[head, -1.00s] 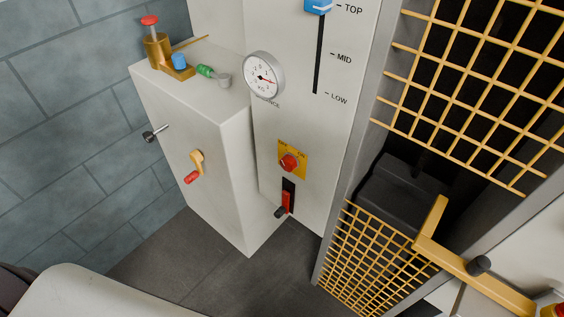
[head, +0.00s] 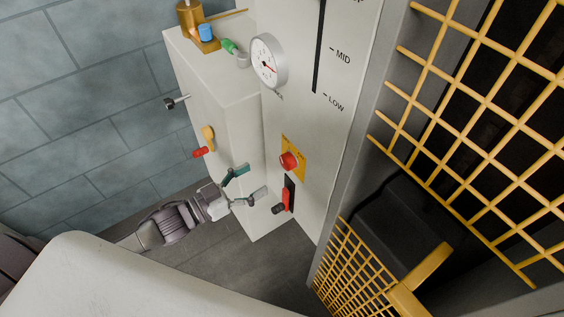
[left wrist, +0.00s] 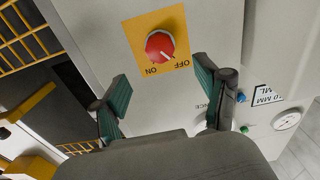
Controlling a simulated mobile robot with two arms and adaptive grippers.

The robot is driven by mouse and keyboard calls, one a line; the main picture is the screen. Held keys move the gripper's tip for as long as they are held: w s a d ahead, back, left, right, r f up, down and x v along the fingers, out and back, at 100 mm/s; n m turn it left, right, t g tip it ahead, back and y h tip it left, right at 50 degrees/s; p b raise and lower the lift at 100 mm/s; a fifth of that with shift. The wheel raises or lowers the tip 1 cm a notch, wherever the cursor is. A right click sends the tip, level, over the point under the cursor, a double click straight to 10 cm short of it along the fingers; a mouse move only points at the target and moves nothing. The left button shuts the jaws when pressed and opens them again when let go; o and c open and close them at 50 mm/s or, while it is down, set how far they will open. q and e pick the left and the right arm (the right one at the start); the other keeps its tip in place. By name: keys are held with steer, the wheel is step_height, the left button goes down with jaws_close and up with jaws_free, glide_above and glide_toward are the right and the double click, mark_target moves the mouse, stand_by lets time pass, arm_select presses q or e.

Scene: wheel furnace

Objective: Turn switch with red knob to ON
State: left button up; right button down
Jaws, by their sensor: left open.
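The red knob (head: 289,161) sits on a yellow plate (head: 297,146) on the front of the pale panel. The left wrist view shows the knob (left wrist: 160,46) upside down, with OFF and ON printed on its plate (left wrist: 140,28). A small light mark on the knob points toward OFF. My left gripper (head: 251,182) is open and empty, apart from the knob, to its lower left in the head view. In the left wrist view its two green-padded fingers (left wrist: 162,85) stand either side below the knob. My right gripper is not in view.
Just below the knob is a red and black lever switch (head: 287,196). A dial gauge (head: 268,61) is above. The pale box (head: 195,95) with a yellow and red handle (head: 203,144) stands left. A yellow grid door (head: 470,110) and lower grid (head: 348,270) lie right.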

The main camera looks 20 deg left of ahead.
mark_target(283, 164)
arm_select(q)
steer(key=x, duration=0.8)
steer(key=shift+w+d, duration=0.4)
steer(key=shift+w, duration=0.1)
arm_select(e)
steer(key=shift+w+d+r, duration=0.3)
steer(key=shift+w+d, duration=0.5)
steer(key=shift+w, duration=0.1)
arm_select(q)
steer(key=c, duration=1)
steer(key=shift+c, duration=0.7)
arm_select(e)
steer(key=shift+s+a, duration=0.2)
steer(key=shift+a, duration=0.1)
